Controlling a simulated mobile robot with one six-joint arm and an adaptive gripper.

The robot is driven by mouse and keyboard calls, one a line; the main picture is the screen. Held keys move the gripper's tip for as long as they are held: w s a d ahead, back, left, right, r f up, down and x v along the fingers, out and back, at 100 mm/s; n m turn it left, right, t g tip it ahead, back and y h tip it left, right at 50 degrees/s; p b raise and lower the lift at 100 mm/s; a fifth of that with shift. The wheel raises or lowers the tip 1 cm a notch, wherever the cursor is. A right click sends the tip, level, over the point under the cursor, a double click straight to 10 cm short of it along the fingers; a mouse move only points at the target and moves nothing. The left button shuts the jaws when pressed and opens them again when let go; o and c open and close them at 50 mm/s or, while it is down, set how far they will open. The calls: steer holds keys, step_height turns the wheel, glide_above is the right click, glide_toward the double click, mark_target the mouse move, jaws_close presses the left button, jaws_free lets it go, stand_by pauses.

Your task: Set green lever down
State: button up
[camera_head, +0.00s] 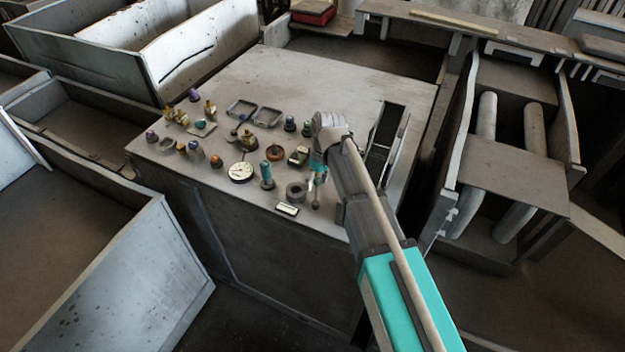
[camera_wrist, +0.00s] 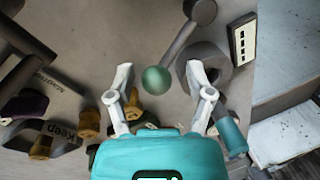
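The green lever is a grey rod with a green ball knob (camera_wrist: 156,80) and a round grey end (camera_wrist: 203,10). In the wrist view the knob lies between the fingertips of my gripper (camera_wrist: 159,70), with gaps showing on both sides. The gripper looks open. In the head view my gripper (camera_head: 318,169) is low over the front right of the table, and the lever (camera_head: 316,194) shows just below it. The knob is partly hidden there by the fingers. I cannot tell whether the lever is fixed or loose.
The grey table (camera_head: 330,80) holds several small parts. A grey ring (camera_head: 297,191), a small display (camera_head: 287,209), a teal post (camera_head: 267,175) and a white dial (camera_head: 240,172) are close by. A dark slotted frame (camera_head: 386,140) stands right. The table's back is clear.

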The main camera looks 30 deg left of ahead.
steer(key=shift+c, duration=0.8)
steer(key=shift+d+r, duration=0.1)
steer(key=shift+r, duration=0.05)
steer(key=c, duration=0.4)
steer(key=shift+w+d+r+n+p, duration=0.25)
steer(key=shift+r+n+p, duration=0.25)
steer(key=shift+p, duration=0.35)
jaws_close()
steer(key=w+d+r+n+y+p, duration=0.2)
steer(key=d+r+n+p, duration=0.3)
steer(key=r+n+p, duration=0.2)
steer(key=shift+r+n+t+p, duration=0.3)
steer(key=shift+r+p, duration=0.9)
steer(key=shift+r, duration=0.45)
steer(key=shift+w, duration=0.15)
